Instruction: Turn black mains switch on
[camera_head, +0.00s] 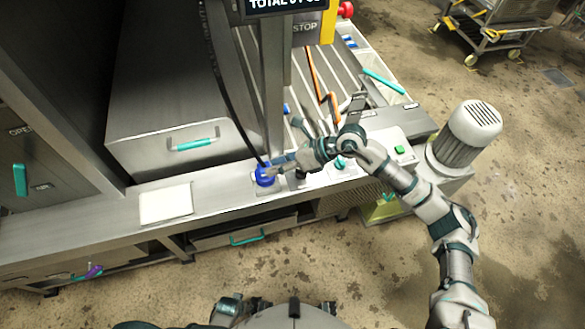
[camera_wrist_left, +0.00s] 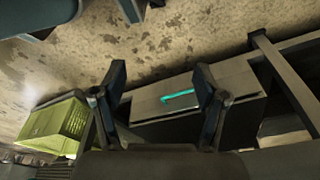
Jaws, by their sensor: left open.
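My right gripper (camera_head: 283,150) is over the front ledge of the steel machine in the head view, its arm coming in from the right. Its finger parts point left, close to a blue round knob (camera_head: 265,175). I cannot tell how far its jaws are apart. A small dark part (camera_head: 299,177) shows on the ledge just below the gripper; it may be the black mains switch, but the hand partly covers it and its position cannot be read. My left gripper (camera_wrist_left: 160,88) shows in the left wrist view with its two fingers wide apart and nothing between them.
A white panel (camera_head: 166,204) lies on the ledge at left. A green button (camera_head: 399,150) and a ribbed grey motor (camera_head: 473,125) are right of the gripper. A drawer with a teal handle (camera_wrist_left: 178,96) and a yellow-green crate (camera_wrist_left: 57,126) show beyond the left fingers.

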